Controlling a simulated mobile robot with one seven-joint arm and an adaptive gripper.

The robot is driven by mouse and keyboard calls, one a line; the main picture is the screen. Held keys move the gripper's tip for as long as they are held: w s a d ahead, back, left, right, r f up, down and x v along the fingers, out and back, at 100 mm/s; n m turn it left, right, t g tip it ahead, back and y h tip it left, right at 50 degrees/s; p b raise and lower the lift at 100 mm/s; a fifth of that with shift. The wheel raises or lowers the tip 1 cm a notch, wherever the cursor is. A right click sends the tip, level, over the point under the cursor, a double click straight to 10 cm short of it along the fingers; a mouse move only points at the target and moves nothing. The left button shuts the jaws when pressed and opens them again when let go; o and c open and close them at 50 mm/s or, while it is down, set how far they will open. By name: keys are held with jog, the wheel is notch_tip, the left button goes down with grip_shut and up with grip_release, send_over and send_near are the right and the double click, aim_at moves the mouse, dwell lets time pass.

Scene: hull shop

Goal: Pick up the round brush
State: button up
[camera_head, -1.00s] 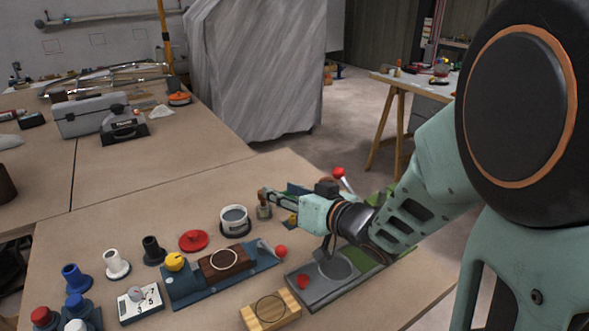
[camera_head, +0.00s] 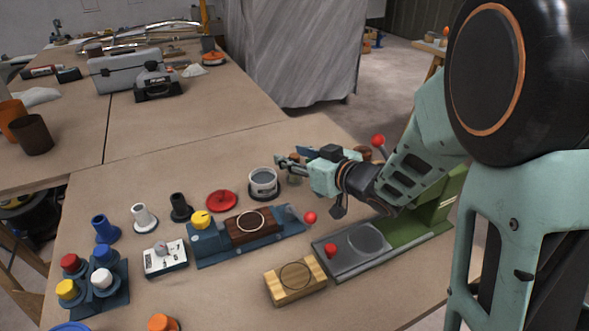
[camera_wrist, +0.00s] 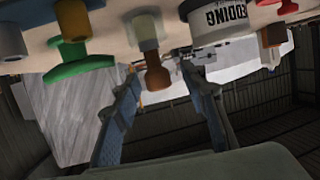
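The round brush (camera_wrist: 156,70) shows in the wrist view as a small upright piece with a brown end and a paler part against the tabletop. It appears in the gap between the fingertips, with room on both sides. In the wrist view my gripper (camera_wrist: 160,72) is open, its two blue-grey fingers apart. In the head view my gripper (camera_head: 283,162) is low over the table, just behind and right of the white tub (camera_head: 263,181). It hides most of the brush there.
The tub, with lettering (camera_wrist: 222,18), stands close beside the fingers. A red lid (camera_head: 222,200), a dark cone (camera_head: 180,207) and a blue fixture with a brown block (camera_head: 248,225) lie nearer left. A green-grey fixture (camera_head: 345,250) lies below my arm.

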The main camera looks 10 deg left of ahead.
jog(key=shift+c, duration=0.4)
grip_shut()
jog(key=shift+r, duration=0.15)
